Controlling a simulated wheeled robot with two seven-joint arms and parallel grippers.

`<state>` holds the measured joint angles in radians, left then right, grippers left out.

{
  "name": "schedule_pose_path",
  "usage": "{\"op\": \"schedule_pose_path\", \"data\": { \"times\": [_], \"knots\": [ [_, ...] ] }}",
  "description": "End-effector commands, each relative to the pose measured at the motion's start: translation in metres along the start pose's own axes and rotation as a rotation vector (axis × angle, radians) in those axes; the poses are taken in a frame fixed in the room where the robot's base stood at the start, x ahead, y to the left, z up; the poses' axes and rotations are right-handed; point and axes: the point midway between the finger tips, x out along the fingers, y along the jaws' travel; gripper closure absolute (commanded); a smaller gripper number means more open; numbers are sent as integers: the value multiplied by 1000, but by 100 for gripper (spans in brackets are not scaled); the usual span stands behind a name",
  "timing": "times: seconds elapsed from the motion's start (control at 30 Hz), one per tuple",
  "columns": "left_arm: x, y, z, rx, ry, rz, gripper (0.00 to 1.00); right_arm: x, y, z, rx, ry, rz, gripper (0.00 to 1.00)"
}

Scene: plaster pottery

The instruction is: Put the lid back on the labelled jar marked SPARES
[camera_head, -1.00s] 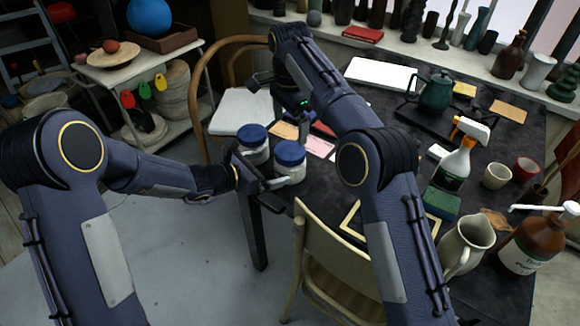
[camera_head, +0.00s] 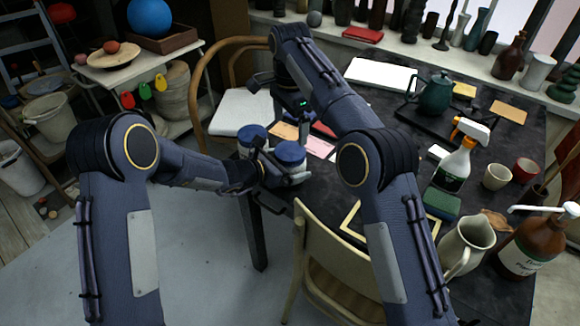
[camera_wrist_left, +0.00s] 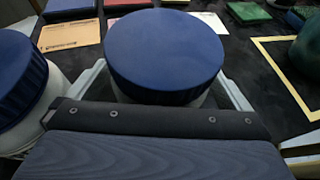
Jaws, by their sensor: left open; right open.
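Two pale jars with blue lids stand side by side near the table's left edge. The right jar's blue lid (camera_head: 291,153) sits on top of its jar; it also shows large in the left wrist view (camera_wrist_left: 165,52). The left jar's blue lid (camera_head: 252,133) is on its jar too, cut off in the left wrist view (camera_wrist_left: 15,75). No SPARES label is readable. My left gripper (camera_head: 270,168) is open, its fingers on either side of the right jar, with no grip visible. My right gripper (camera_head: 280,100) is open and empty behind the jars, partly hidden by its arm.
A wooden chair (camera_head: 335,270) stands at the table's front. Cards and a pink sheet (camera_head: 319,147) lie beside the jars. A spray bottle (camera_head: 455,165), jug (camera_head: 467,243) and brown pump bottle (camera_head: 535,245) crowd the right side. A teapot (camera_head: 436,97) stands behind.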

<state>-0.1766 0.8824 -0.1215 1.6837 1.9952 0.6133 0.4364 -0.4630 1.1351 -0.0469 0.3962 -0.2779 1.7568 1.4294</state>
Motion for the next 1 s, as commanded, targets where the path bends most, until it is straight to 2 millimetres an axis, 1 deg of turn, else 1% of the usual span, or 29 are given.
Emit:
{"op": "schedule_pose_path", "data": {
  "times": [0.1, 0.5, 0.57, 0.6, 0.73, 0.87, 0.97, 1.0],
  "knots": [
    [0, 0, 0, 0, 0, 0, 1, 0, 0, 0, 0, 0, 0, 5],
    [0, 0, 0, 1, 0, 0, 54, 0, 0, 0, 0, 0, 0, 5],
    [0, 0, 0, 1, 0, 0, 60, 0, 0, 0, 0, 0, 0, 5],
    [0, 0, 0, 1, 0, 0, 67, 0, 0, 0, -1, 0, 0, 5],
    [0, 0, 0, 1, 0, 0, 83, 0, 0, 0, -52, 0, 0, 5],
    [0, 0, 0, 1, 0, 0, 83, 0, 0, 0, -239, -2, 1, 5],
    [0, 0, 0, 1, 0, 0, 83, 1, 0, 1, -472, -2, 2, 5],
    [0, 0, 0, 1, 0, 0, 83, 1, 0, 1, -579, -3, 2, 5]
  ]
}}
